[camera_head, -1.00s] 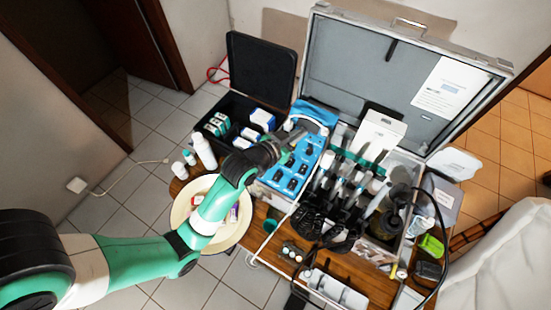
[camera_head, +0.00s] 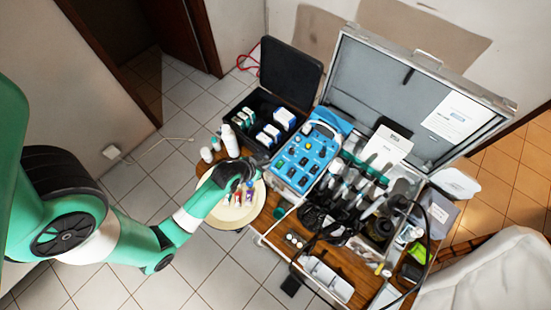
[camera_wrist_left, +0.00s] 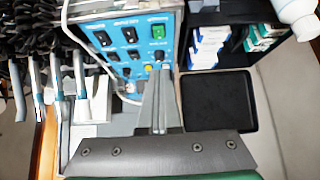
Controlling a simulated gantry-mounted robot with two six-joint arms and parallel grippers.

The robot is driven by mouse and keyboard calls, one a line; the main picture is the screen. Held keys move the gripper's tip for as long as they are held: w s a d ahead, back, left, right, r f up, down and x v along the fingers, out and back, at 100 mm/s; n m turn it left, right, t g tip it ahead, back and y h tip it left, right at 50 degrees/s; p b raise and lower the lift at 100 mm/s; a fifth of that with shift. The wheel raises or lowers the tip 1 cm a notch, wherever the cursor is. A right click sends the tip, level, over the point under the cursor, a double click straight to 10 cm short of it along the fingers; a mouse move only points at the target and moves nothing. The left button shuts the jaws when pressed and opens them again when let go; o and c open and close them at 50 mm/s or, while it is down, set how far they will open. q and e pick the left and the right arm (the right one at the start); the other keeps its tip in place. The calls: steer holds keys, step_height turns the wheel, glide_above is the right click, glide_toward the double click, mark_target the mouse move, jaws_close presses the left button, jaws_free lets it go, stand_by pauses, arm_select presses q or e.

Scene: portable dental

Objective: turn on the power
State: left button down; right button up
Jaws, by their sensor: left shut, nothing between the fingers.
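A blue control unit (camera_head: 307,157) with dark switches and knobs stands between the black box and the silver case. In the left wrist view its blue panel (camera_wrist_left: 108,36) shows upside-down labels, several black switches and a green switch (camera_wrist_left: 159,34). I cannot tell whether the green switch is on. My left gripper (camera_head: 262,164) is beside the unit's left side, above the plate's edge. In the left wrist view its fingers (camera_wrist_left: 160,80) are together and empty, pointing toward the panel's edge below the green switch; contact is unclear. My right gripper is not in view.
A cream plate (camera_head: 235,213) with small packets lies below my left gripper. White bottles (camera_head: 230,140) and an open black box (camera_head: 252,105) stand behind it. The open silver case (camera_head: 410,95), crowded with hoses and handpieces (camera_head: 345,195), is to the right.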

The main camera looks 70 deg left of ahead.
arm_select(q)
steer(key=b, duration=0.3)
glide_above(280, 164)
steer(key=s+d, duration=0.1)
steer(key=s, duration=0.2)
steer(key=f, duration=0.7)
steer(key=shift+w+d, duration=0.1)
steer(key=shift+w, duration=0.15)
steer(key=shift+f+b, duration=0.6)
steer(key=shift+f, duration=1.35)
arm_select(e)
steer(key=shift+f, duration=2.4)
